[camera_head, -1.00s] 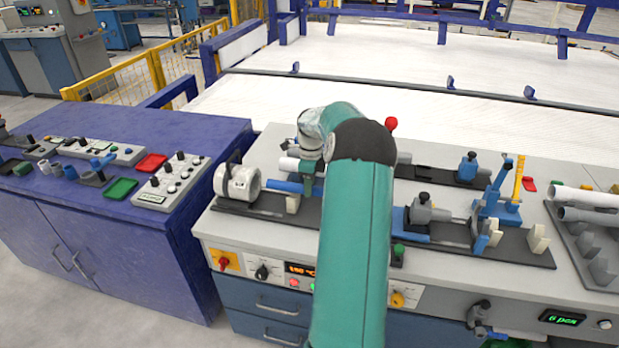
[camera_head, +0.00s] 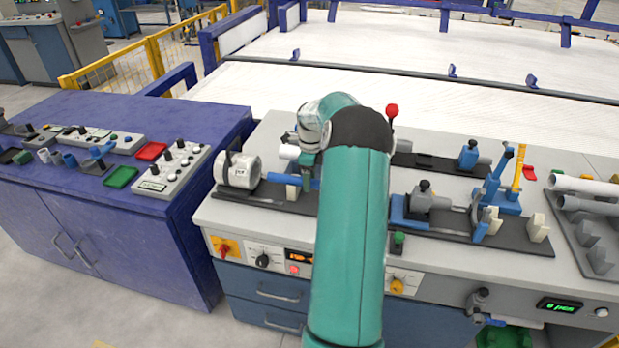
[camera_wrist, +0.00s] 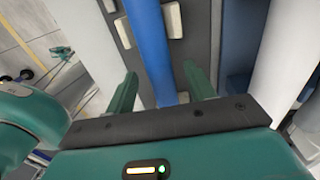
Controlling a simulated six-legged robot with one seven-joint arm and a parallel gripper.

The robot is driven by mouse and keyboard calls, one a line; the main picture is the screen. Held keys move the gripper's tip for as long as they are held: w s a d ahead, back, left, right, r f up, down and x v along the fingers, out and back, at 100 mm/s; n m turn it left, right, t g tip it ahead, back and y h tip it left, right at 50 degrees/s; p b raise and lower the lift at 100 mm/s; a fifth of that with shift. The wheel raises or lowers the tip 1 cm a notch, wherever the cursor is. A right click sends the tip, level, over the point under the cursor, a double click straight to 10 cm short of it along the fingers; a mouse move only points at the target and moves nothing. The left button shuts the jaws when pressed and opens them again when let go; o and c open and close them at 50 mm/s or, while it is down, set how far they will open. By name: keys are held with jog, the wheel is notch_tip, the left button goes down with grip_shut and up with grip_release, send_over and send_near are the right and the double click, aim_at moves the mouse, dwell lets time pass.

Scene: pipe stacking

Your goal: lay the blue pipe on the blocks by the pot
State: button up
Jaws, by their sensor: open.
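The blue pipe (camera_head: 277,178) lies on the near dark rail of the bench, its left end at the white pot (camera_head: 240,171). A cream block (camera_head: 293,190) shows below the pipe. In the wrist view the pipe (camera_wrist: 149,45) runs lengthwise between my gripper's two green fingers, with cream blocks (camera_wrist: 173,20) on both sides of it. My gripper (camera_wrist: 160,72) is open, one finger on each side of the pipe, with visible gaps. In the head view my gripper (camera_head: 307,172) is over the pipe. My arm hides the pipe's right part.
A blue clamp (camera_head: 409,212) and more cream blocks (camera_head: 538,227) stand farther right on the rail. A red-topped lever (camera_head: 392,112) rises behind my arm. White and grey pipes (camera_head: 585,186) lie at the far right. A blue cabinet (camera_head: 100,235) stands left of the bench.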

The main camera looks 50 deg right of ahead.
notch_tip(320, 180, up, 14)
jog(key=d, duration=0.1)
jog(key=shift+w+f, duration=0.15)
jog(key=shift+w, duration=0.1)
jog(key=w+a+r+n+t+h, duration=0.1)
jog(key=a+r+n, duration=0.35)
jog(key=a, duration=0.55)
jog(key=a+r+n+h, duration=0.1)
jog(key=a+r+n, duration=0.4)
jog(key=a, duration=0.5)
jog(key=w+a+r+n+t, duration=0.1)
jog(key=a+r+n, duration=0.2)
jog(key=a+n, duration=0.5)
jog(key=s+a+f+n+t, duration=0.2)
jog(key=s+a+n, duration=0.5)
jog(key=a, duration=0.4)
jog(key=s+a+f+n+t+y, duration=0.1)
jog(key=s+a+f+n+t, duration=0.1)
jog(key=s+a+n, duration=0.5)
jog(key=s+a+f, duration=0.1)
jog(key=s+a, duration=0.1)
jog(key=a, duration=0.2)
jog(key=shift+s, duration=0.35)
